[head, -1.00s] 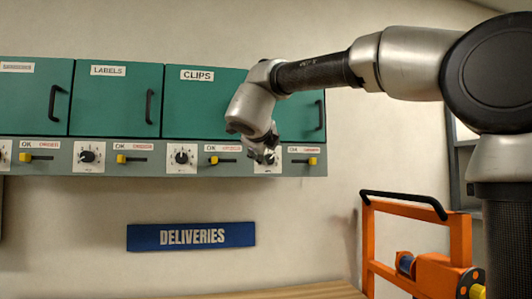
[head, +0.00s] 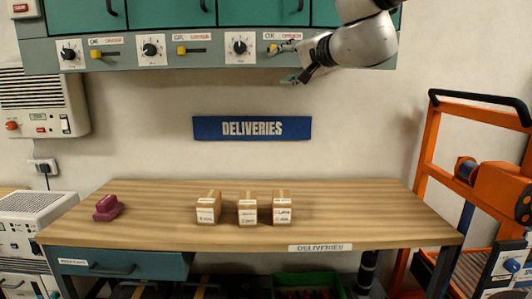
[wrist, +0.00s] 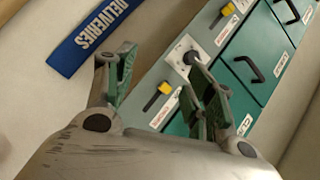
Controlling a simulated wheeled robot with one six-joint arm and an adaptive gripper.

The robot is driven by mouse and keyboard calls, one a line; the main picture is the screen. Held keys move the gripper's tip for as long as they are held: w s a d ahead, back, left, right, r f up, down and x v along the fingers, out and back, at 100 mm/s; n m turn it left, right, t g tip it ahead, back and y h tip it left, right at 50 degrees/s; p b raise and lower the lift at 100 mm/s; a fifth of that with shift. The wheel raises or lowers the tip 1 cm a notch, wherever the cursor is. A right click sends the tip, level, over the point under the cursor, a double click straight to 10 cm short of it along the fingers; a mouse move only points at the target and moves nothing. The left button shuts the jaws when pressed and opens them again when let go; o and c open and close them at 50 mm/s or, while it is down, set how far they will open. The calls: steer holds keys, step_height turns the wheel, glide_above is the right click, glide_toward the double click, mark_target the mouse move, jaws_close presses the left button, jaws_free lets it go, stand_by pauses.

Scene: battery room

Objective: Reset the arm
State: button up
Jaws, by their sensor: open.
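My gripper (head: 290,63) is at the upper right in the head view, in front of the grey control strip below the green cabinets. Its fingers point left and it looks empty. In the wrist view my gripper (wrist: 160,95) has its two fingers spread apart with nothing between them. Behind the fingers are a dial (wrist: 189,57) and yellow-tipped sliders (wrist: 165,88) on the strip. I cannot tell whether a finger touches the strip.
A wooden table (head: 350,215) below bears several small boxes (head: 248,209) and a maroon object (head: 108,208). A blue DELIVERIES sign (head: 252,128) is on the wall. An orange frame (head: 430,150) stands at the right. The wall between sign and table is clear.

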steer(key=s+d+f+n+g+h, duration=0.2)
steer(key=s+d+f+n+g, duration=0.2)
steer(key=s+d+f, duration=0.5)
steer(key=s+d+f+n+g+h, duration=0.25)
steer(key=s+d+f+g, duration=0.35)
steer(key=f, duration=0.5)
steer(key=s+d+f+h, duration=0.2)
steer(key=s+d+f, duration=0.1)
steer(key=s+d, duration=0.4)
steer(key=s+d+f+h, duration=0.2)
steer(key=s+d, duration=0.5)
steer(key=d, duration=0.1)
steer(key=shift+s+d+f+t, duration=0.25)
steer(key=shift+d+f+t, duration=0.05)
steer(key=shift+d+f, duration=0.1)
steer(key=shift+a, duration=0.1)
